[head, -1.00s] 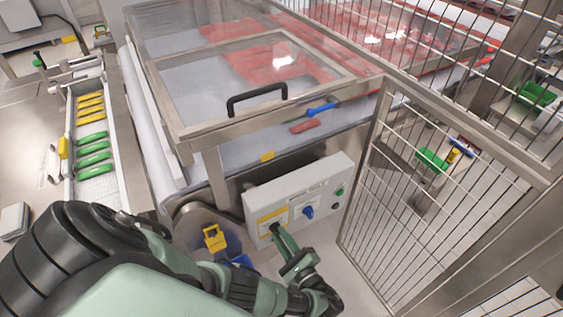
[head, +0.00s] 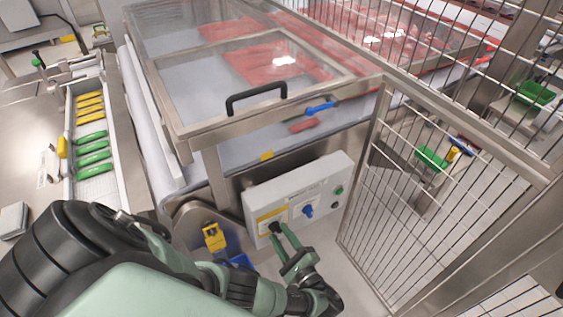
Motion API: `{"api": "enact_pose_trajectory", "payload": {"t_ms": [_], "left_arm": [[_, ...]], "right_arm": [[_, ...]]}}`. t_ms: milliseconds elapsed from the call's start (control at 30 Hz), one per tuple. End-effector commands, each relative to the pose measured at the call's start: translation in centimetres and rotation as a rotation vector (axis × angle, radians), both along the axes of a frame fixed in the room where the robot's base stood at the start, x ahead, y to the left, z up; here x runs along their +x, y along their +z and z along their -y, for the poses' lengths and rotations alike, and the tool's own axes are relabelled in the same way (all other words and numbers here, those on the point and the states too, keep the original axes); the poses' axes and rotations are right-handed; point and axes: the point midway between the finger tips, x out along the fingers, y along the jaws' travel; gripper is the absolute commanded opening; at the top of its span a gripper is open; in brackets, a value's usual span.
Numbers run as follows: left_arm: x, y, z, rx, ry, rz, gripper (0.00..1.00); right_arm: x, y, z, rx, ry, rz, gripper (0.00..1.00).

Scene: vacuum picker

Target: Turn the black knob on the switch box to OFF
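The grey switch box (head: 322,185) hangs below the conveyor's edge, tilted in the head view. The black knob (head: 276,227) is at its left end, over a yellow label plate (head: 266,216). A blue knob (head: 308,210) sits to its right, and a green button (head: 339,190) is farther right. My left gripper (head: 280,234) reaches up from below. Its two green fingers show apart, with their tips at the black knob on either side, and it looks shut on it. The fingers partly hide the knob, so its pointing direction cannot be read. My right gripper is not in view.
A wire-mesh gate (head: 440,195) stands close to the right of the box. A clear-lidded guard with a black handle (head: 257,98) covers the conveyor above. A yellow padlock-like item (head: 212,237) hangs left of the box. Bare floor shows below the box.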

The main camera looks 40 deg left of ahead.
Motion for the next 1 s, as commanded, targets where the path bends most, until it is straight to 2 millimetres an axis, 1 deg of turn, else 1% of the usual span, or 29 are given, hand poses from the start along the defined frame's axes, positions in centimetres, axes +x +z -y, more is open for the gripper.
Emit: {"api": "enact_pose_trajectory", "payload": {"t_ms": [67,167,400,500,600,733,1000], "left_arm": [[0.0,0.0,0.1,0.001,0.0,0.001,0.36],[-0.3,-0.1,0.9,0.0,0.0,0.0,0.36],[-1.9,-0.2,4.7,-0.002,-0.001,-0.001,0.36],[-2.5,-0.2,6.0,-0.002,-0.001,-0.001,0.36],[-2.8,-0.1,6.9,-0.001,-0.001,-0.001,0.36],[-3.0,0.0,7.3,0.0,-0.001,0.0,0.36],[-3.0,0.0,7.3,0.0,0.0,0.0,0.36]], "right_arm": [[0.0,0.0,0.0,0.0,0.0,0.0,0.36],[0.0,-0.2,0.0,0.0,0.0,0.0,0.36],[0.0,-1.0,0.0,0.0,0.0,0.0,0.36],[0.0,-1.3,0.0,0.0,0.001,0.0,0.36],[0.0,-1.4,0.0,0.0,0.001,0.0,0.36],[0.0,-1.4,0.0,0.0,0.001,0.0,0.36],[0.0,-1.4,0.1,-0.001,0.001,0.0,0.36]]}}
